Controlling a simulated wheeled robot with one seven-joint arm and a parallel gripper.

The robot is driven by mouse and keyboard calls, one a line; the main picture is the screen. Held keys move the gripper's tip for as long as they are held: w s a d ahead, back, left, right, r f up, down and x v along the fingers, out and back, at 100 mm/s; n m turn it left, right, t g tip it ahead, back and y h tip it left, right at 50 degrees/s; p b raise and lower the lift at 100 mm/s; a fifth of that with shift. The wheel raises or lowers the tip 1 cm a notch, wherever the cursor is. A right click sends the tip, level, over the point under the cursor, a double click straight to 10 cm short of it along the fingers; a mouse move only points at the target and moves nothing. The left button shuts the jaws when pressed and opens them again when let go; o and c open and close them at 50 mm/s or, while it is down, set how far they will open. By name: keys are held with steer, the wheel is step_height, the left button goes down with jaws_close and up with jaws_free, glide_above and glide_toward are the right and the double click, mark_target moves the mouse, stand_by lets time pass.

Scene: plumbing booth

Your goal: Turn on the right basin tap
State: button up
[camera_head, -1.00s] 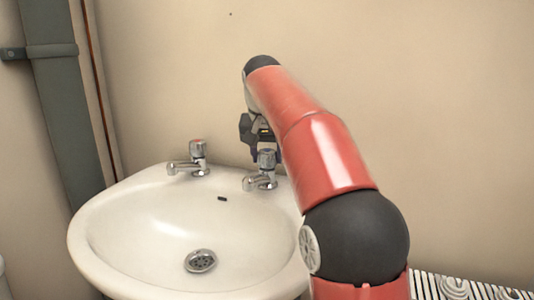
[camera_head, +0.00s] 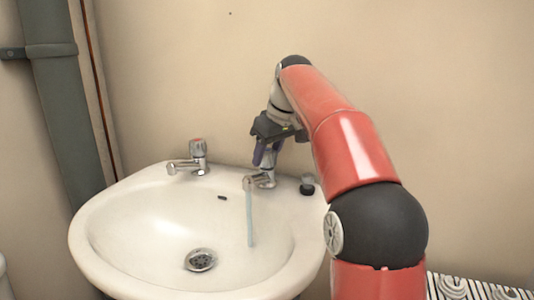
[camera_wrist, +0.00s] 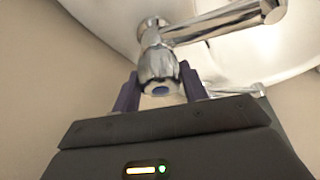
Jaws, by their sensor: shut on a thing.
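The right basin tap (camera_head: 262,180) stands at the back right of the white basin (camera_head: 95,255). A thin stream of water (camera_head: 250,220) runs from its spout into the bowl. My gripper (camera_head: 267,152) is above this tap with its purple fingers pointing down, shut on the tap's head. In the wrist view the chrome tap head (camera_wrist: 158,70) with a blue centre sits between the two fingers (camera_wrist: 160,92). The fingers partly hide the head in the head view.
The left tap (camera_head: 190,160), with a red mark on its head, stands at the back left of the basin. A small dark-topped object (camera_head: 307,185) is on the basin's right rim. The drain (camera_head: 201,260) is in the bowl. The wall is close behind.

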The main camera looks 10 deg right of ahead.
steer(key=n, duration=0.3)
steer(key=n+g+y, duration=0.1)
steer(key=n, duration=0.1)
steer(key=shift+r+n+g+y, duration=0.1)
steer(key=shift+n+g+y, duration=0.2)
steer(key=shift+n, duration=0.1)
stand_by(0.4)
steer(key=o, duration=1)
